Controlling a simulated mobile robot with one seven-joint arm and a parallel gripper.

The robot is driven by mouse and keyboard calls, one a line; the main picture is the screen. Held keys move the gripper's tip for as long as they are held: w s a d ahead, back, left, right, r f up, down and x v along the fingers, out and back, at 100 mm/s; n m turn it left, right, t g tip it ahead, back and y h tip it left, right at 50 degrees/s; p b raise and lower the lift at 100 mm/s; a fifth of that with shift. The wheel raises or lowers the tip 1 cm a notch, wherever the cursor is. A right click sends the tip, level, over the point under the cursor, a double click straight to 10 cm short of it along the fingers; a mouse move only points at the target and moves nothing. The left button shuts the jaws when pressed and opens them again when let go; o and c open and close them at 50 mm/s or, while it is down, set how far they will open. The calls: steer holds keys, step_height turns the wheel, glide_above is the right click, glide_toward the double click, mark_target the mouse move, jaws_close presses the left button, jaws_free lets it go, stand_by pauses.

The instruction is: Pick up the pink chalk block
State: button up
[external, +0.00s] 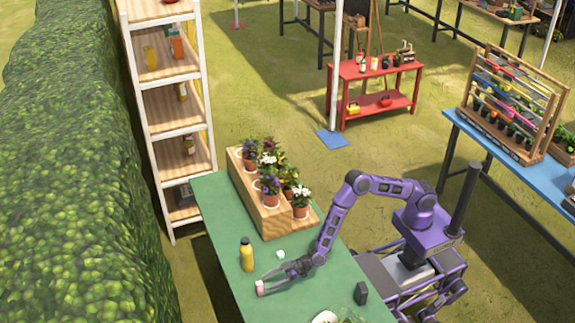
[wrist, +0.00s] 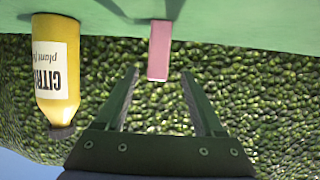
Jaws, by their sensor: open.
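The pink chalk block (wrist: 159,48) stands at the edge of the green table (wrist: 240,28) in the wrist view, centred between the fingertips. In the external view the pink chalk block (external: 260,287) is small, at the table's front left, right at the fingertips. My gripper (wrist: 160,73) is open, its two fingers on either side of the block's line, with gaps on both sides. In the external view my gripper (external: 265,282) reaches low over the table, pointing left. Whether the fingers touch the block cannot be told.
A yellow bottle (wrist: 56,70) with a white label stands close by; it also shows in the external view (external: 247,255). A small white block (external: 280,254) lies behind my gripper. A wooden planter stand (external: 262,214) holds several flower pots. A dark block (external: 361,293) stands at the right.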

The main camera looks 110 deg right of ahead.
mark_target(260, 283)
steer(key=shift+x, duration=2.45)
steer(key=shift+d+f, duration=0.1)
jaws_close()
